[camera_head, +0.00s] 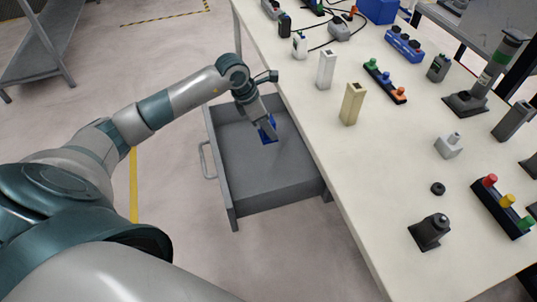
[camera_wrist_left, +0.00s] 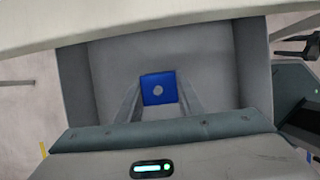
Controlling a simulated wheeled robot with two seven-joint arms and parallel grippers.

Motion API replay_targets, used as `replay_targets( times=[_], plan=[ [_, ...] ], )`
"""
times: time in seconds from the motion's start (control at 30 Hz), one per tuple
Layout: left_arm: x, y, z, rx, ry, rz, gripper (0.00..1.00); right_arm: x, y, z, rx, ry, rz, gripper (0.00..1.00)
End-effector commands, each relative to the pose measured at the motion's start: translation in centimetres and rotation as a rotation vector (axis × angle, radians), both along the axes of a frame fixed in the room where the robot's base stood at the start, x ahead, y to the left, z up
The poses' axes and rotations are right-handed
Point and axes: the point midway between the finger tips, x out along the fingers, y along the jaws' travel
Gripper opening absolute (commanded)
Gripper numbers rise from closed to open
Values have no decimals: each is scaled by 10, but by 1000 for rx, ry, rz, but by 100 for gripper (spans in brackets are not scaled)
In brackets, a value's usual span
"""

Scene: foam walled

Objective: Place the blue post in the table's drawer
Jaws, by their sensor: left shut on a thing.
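The table's grey drawer (camera_head: 253,181) is pulled out from the table's left side in the head view, and it looks empty inside apart from what I hold. My left gripper (camera_head: 268,131) reaches over the far part of the open drawer, pointing down, and is shut on the blue post (camera_head: 267,129). In the left wrist view the blue post (camera_wrist_left: 158,88) shows its square blue end with a pale round spot, between the two fingers. The drawer's grey walls (camera_wrist_left: 250,75) surround it there. I cannot tell whether the post touches the drawer floor.
The cream tabletop (camera_head: 345,190) borders the drawer on the right. A beige post (camera_head: 352,104) and a white post (camera_head: 326,69) stand near its edge. Several connectors and button boxes fill the rest. The drawer's handle (camera_head: 207,160) faces left, toward open floor.

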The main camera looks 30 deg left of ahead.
Motion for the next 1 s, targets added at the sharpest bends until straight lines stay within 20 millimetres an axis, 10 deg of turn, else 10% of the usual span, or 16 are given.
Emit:
replay_targets(
  times=[0.43,1.0],
  plan=[
    [-1,-1,-55,-2,3,0,8,7,8,7,15,-53,4,56],
    [-1,-1,-74,-1,2,-1,8,12,11,10,21,-73,8,56]
  ],
)
